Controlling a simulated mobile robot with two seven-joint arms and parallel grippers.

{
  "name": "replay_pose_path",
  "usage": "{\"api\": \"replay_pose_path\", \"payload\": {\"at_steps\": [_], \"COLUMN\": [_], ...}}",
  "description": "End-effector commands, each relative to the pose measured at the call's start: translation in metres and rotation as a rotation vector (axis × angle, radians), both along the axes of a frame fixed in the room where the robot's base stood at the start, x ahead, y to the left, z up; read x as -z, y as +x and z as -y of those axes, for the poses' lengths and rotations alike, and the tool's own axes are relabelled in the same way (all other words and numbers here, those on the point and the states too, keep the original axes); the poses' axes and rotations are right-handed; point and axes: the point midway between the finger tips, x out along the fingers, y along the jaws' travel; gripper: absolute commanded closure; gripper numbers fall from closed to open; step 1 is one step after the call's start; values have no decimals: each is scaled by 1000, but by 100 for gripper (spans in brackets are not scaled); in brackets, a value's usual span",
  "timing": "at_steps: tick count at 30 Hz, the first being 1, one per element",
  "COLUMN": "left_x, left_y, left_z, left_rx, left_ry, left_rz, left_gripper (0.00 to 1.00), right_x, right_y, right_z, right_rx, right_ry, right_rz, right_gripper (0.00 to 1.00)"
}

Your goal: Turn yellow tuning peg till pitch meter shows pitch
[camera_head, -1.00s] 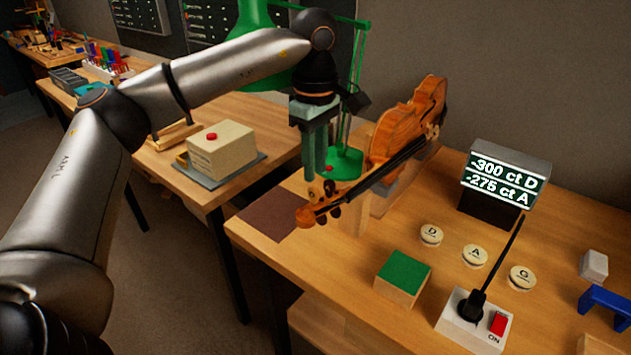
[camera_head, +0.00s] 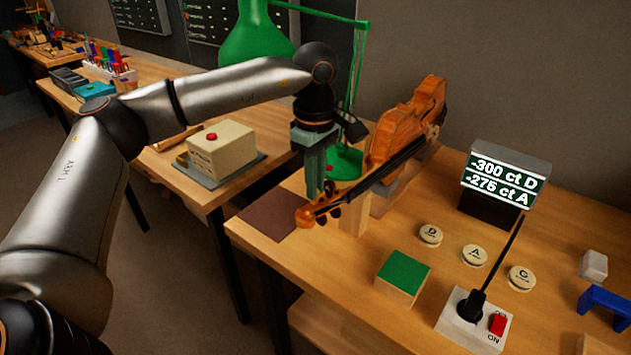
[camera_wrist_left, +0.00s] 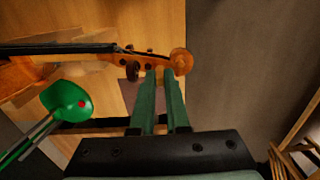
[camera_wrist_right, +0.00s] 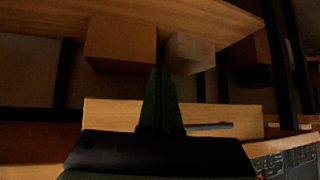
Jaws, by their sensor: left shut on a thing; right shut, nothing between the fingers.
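The violin (camera_head: 405,135) lies tilted on a stand, its scroll (camera_head: 306,217) toward the near left. Dark tuning pegs (camera_wrist_left: 132,70) show at its pegbox in the left wrist view. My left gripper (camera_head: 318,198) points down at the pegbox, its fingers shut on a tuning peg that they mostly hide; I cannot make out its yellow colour. It also shows in the left wrist view (camera_wrist_left: 164,72), beside the scroll. The pitch meter (camera_head: 506,180) reads -300 ct D and about -275 ct A. My right gripper (camera_wrist_right: 160,75) is shut and empty, low near wooden blocks.
Round D (camera_head: 431,236), A (camera_head: 475,255) and G (camera_head: 521,278) buttons, a green-topped block (camera_head: 403,275) and a switch box (camera_head: 475,320) stand on the bench. A green lamp (camera_head: 345,162) stands behind the violin's neck. A beige box with a red button (camera_head: 222,150) is on the left table.

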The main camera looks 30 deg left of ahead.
Motion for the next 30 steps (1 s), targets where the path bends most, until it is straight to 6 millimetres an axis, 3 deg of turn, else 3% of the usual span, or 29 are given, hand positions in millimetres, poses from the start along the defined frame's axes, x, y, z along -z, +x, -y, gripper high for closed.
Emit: {"api": "replay_pose_path", "payload": {"at_steps": [17, 30], "left_x": [0, -1], "left_y": [0, 1], "left_z": [0, 0], "left_rx": [-48, -357], "left_ry": [-1, -1], "left_rz": [1, 0], "left_gripper": [100, 100], "right_x": [0, -1], "right_y": [0, 0], "right_z": [0, 0], "right_rx": [0, 0], "right_ry": [0, 0], "right_rz": [0, 0], "right_gripper": [100, 100]}}
